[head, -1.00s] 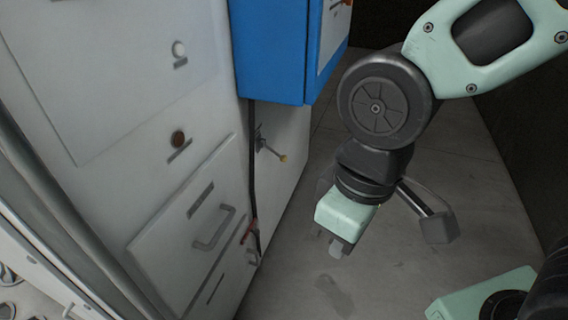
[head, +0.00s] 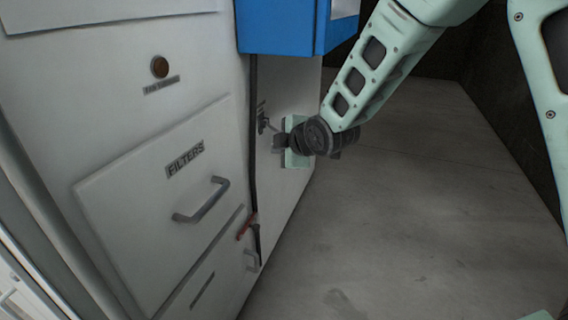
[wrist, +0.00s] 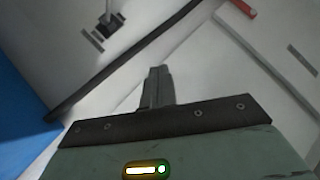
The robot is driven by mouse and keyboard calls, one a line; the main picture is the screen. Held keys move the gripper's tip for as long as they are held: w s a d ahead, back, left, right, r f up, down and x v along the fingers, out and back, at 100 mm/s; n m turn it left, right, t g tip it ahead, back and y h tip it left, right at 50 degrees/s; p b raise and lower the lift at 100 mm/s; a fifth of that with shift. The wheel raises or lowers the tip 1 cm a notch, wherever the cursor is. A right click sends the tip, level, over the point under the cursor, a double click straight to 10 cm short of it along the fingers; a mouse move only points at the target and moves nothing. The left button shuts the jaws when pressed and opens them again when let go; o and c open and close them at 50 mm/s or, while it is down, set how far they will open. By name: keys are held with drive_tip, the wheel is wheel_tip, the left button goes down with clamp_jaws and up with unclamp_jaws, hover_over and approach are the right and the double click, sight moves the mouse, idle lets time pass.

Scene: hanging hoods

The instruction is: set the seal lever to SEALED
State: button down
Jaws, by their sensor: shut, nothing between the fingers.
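A small lever (head: 264,122) with a dark mount is on the white side panel under the blue box; it looks like the seal lever. In the wrist view the lever (wrist: 111,13) shows at the top, left of centre, beside small dark label plates. My gripper (head: 280,142) is right by the lever in the head view. In the wrist view its fingers (wrist: 159,72) are together and empty, pointing at the panel, apart from the lever.
A red handle (head: 246,226) sits at the cabinet edge below the lever. A dark strip (head: 253,170) runs down that edge. The blue box (head: 280,27) hangs above. The FILTERS drawer (head: 150,175) is at left. The floor (head: 400,220) at right is clear.

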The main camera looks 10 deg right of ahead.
drive_tip(key=w+d+f+n+t+b, duration=0.4)
drive_tip(key=w+f+n+b, duration=0.1)
drive_tip(key=w+f, duration=0.3)
drive_tip(key=shift+w+d+f+n+y+b, duration=0.2)
drive_tip(key=shift+w+n+y+b, duration=0.1)
drive_tip(key=shift+w+b, duration=0.45)
drive_tip(key=shift+s, duration=0.1)
drive_tip(key=b+x, duration=0.3)
drive_tip(key=x, duration=0.7)
drive_tip(key=d, duration=0.2)
drive_tip(key=d+r, duration=0.1)
drive_tip(key=shift+d, duration=0.4)
drive_tip(key=shift+r, duration=0.1)
drive_tip(key=shift+s+d+r+p, duration=0.1)
drive_tip(key=shift+r+p, duration=0.2)
drive_tip(key=shift+p, duration=0.2)
